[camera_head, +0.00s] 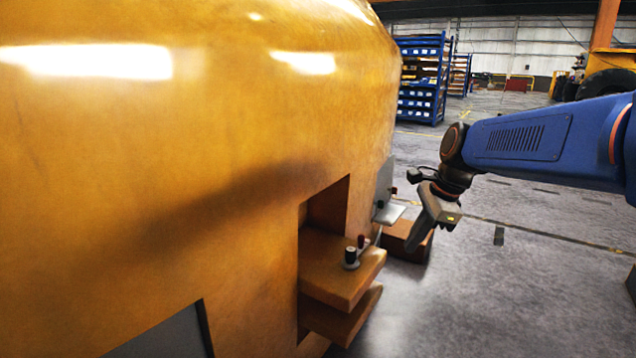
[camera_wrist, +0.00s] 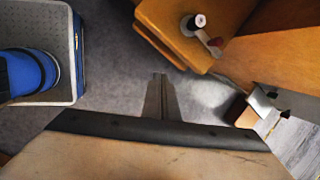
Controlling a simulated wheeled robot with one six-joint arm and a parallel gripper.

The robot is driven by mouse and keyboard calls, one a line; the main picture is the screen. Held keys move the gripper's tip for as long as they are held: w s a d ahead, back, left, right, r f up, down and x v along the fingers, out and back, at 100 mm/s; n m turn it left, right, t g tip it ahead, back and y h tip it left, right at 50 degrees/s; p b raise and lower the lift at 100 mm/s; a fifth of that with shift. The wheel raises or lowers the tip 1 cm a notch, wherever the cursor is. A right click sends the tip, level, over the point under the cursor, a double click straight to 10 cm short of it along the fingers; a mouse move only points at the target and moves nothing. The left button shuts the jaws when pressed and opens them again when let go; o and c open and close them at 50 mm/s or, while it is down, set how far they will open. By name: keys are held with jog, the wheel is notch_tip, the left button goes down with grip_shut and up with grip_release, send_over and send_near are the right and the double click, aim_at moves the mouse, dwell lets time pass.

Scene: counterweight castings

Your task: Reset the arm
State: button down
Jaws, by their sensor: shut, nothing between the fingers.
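My blue arm (camera_head: 530,140) reaches in from the right in the head view. My gripper (camera_head: 430,235) hangs at its end, tilted downward, beside the big yellow casting (camera_head: 200,170) and apart from it. In the wrist view my gripper (camera_wrist: 160,78) shows with its fingers together and nothing between them, above the grey floor.
A yellow ledge (camera_head: 340,265) juts from the casting and bears a small black-and-red knobbed fitting (camera_head: 352,256). A grey bracket (camera_head: 388,212) and a brown block (camera_head: 402,240) are near my gripper. Blue shelves (camera_head: 422,80) stand behind. Open floor (camera_head: 500,290) lies at the right.

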jog(key=s+d+f+n+t+h, duration=0.1)
jog(key=s+f+n, duration=0.3)
jog(key=s+n, duration=0.5)
jog(key=s+d+f+n+t+h, duration=0.1)
jog(key=s+d+f+n, duration=0.2)
jog(key=s+n, duration=0.6)
jog(key=s+f, duration=0.1)
jog(key=s, duration=0.6)
jog(key=shift+f+h, duration=0.15)
jog(key=shift+h, duration=0.25)
jog(key=shift+d, duration=0.1)
